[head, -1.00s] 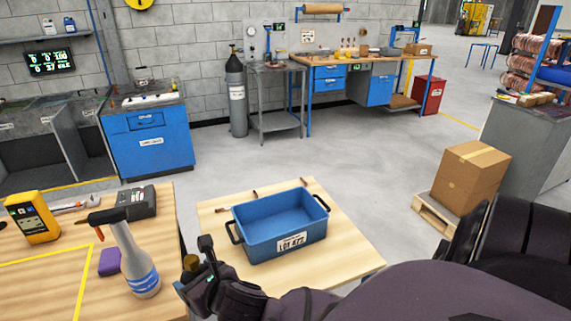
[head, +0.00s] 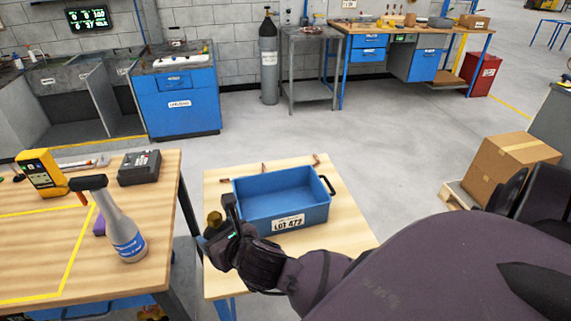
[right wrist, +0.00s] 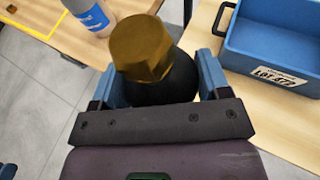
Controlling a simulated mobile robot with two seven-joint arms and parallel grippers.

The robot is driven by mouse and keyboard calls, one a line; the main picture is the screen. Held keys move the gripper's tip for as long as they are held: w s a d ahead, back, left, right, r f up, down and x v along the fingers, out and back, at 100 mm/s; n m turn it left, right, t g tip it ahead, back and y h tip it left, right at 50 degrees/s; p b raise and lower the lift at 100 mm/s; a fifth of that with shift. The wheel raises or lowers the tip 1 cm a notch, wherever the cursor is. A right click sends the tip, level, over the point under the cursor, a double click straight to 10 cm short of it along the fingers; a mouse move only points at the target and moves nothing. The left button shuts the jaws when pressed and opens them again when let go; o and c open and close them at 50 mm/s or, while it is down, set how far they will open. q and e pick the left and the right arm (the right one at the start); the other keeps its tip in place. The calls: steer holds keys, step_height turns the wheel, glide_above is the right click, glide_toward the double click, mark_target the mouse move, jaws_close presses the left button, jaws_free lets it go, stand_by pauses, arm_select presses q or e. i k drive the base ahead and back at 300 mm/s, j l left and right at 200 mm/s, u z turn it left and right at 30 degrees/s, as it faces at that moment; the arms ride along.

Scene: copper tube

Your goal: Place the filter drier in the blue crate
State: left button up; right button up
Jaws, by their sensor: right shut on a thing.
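The blue crate (head: 289,201), with a "LOT 472" label and black handles, stands on a small wooden table and looks empty. My right gripper (head: 222,215) is at the crate's left front corner, over the table's left edge. In the right wrist view it (right wrist: 155,88) is shut on the filter drier, a dark body with a brass hex end (right wrist: 142,48). In the head view only the drier's brass end (head: 214,218) shows; the gripper hides the rest. In the right wrist view the crate (right wrist: 275,42) lies to the right of the drier.
A spray bottle (head: 118,222), a yellow meter (head: 41,172) and a dark grey device (head: 139,167) stand on the left workbench (head: 150,262). A gap separates it from the crate's table (head: 345,232). A cardboard box (head: 512,164) sits on a pallet at right.

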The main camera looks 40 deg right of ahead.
mark_target(265, 202)
steer(key=l+u, duration=0.2)
steer(key=l, duration=1.15)
steer(key=i, duration=0.05)
